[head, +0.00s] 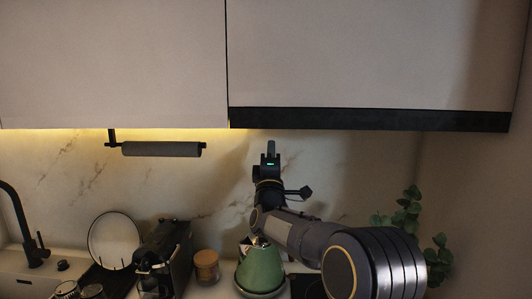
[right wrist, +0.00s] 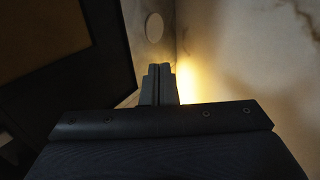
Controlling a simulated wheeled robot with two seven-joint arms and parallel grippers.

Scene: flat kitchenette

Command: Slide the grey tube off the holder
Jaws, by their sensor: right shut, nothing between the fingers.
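The grey tube (head: 162,149) sits level on the dark holder (head: 112,138), which hangs under the left wall cabinet in the head view. My right gripper (head: 271,147) is raised in front of the marbled back wall, to the right of the tube and apart from it. Its fingers point up and are together, with nothing between them. In the right wrist view the closed fingers (right wrist: 159,84) show in the middle; neither tube nor holder is visible there. My left gripper is in neither view.
Wall cabinets (head: 370,55) span the top, with a dark lower edge at right. Below stand a green kettle (head: 262,268), a coffee machine (head: 163,255), a lidded jar (head: 207,265), a round plate (head: 114,240) and a black tap (head: 22,228). A plant (head: 405,212) stands right. The wall between tube and gripper is clear.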

